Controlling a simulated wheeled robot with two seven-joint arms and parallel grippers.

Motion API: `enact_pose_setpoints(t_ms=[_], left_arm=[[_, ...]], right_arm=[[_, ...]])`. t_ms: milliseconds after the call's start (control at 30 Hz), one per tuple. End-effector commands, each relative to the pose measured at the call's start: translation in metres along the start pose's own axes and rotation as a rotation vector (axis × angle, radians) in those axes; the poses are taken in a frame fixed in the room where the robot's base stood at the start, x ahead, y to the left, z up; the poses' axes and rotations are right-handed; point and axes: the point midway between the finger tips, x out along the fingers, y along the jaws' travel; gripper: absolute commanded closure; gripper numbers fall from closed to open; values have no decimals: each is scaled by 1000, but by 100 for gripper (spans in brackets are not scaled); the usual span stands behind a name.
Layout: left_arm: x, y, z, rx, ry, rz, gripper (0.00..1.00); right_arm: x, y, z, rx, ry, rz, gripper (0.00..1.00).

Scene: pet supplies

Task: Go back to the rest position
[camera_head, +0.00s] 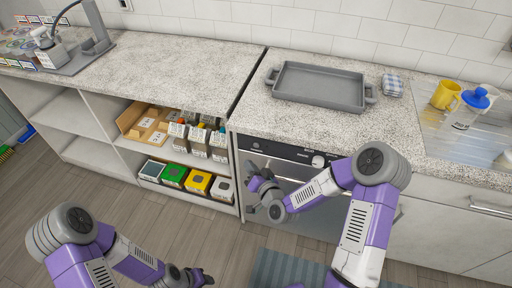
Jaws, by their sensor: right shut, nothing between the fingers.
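My right arm comes in from the lower right, bends at the elbow and reaches left. Its gripper (257,184) is shut and empty, in front of the dark oven front (285,165) below the counter. It appears to hold nothing and looks apart from the shelves to its left. My left arm comes in at the lower left and points right. Its gripper (203,278) is small and low, near the bottom edge over the wooden floor. How far its fingers are apart is unclear.
A grey tray (320,86) stands on the speckled counter (200,50). A yellow mug (445,95) and a blue-lidded container (478,97) stand by the sink at right. Open shelves hold grey boxes (198,140) and coloured boxes (198,182). Floor (170,225) between my arms is clear.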

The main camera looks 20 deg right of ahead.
Motion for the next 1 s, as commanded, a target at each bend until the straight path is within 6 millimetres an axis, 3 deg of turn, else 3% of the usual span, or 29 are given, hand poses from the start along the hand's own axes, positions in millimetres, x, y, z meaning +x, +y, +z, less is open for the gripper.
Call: enact_pose_setpoints(t_ms=[567, 667, 767, 833, 1000], left_arm=[[1, 0, 0, 0, 0, 0, 57], [-2, 1, 0, 0, 0, 0, 57], [-12, 4, 1, 0, 0, 0, 57], [-22, 8, 1, 0, 0, 0, 57], [-45, 17, 2, 0, 0, 0, 57]], right_arm=[[-4, -3, 3, -1, 0, 1, 100], [-6, -2, 12, 1, -42, 12, 100], [-15, 2, 47, 4, -191, 51, 100], [-32, 7, 84, 9, -356, 98, 100], [-106, 23, 169, 24, -803, 241, 100]])
